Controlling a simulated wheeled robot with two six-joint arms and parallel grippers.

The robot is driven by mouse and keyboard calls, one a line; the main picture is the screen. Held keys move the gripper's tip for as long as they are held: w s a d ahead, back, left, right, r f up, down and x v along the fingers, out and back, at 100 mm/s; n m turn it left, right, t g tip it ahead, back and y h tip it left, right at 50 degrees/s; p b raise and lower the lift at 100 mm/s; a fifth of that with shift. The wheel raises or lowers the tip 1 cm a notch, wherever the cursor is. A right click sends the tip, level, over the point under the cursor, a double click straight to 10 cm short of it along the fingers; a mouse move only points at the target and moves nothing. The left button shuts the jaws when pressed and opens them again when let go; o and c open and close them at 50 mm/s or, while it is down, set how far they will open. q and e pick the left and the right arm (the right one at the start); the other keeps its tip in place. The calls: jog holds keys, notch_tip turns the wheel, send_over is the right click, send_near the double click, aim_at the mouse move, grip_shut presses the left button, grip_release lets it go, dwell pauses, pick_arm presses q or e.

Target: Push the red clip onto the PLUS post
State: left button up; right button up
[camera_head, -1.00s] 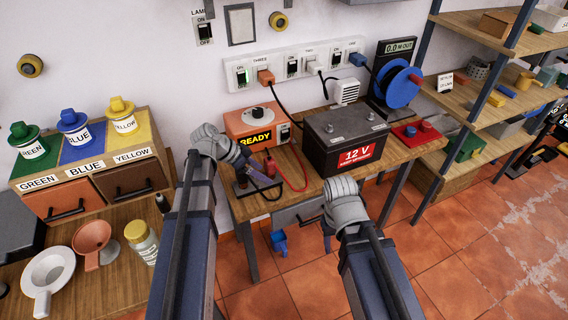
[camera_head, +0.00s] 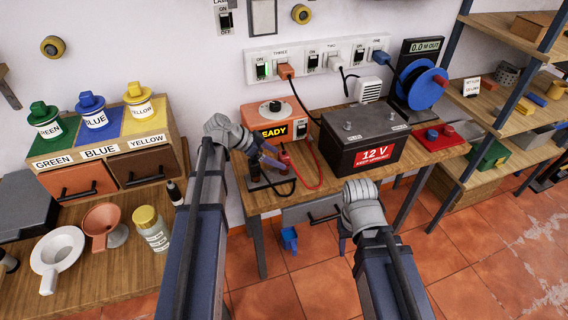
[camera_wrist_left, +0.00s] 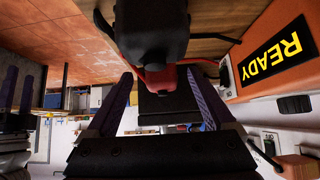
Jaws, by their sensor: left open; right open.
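The black battery (camera_head: 340,150), labelled 12 V, stands right of the charger. Its posts are small; no PLUS mark is readable. My right gripper (camera_head: 345,228) is mostly hidden behind its wrist, below the bench front.
A black cable loops near the clip. Behind the bench is a socket strip (camera_head: 325,57). Right of the battery are a red tray (camera_head: 455,146) and a blue reel (camera_head: 425,90). Left, paint tins stand on a drawer unit (camera_head: 85,180). A blue object (camera_head: 289,239) lies below the bench.

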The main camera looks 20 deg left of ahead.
aim_at(279, 158)
pick_arm(q)
jog(key=b+x, duration=0.2)
jog(key=x, duration=0.2)
jog(key=shift+a+f+b, duration=0.15)
jog(key=shift+f+b, duration=0.05)
jog(key=shift+b, duration=0.1)
jog(key=shift+w+d+f, duration=0.15)
jog(key=shift+w+d, duration=0.05)
jog(key=shift+d, duration=0.15)
grip_shut()
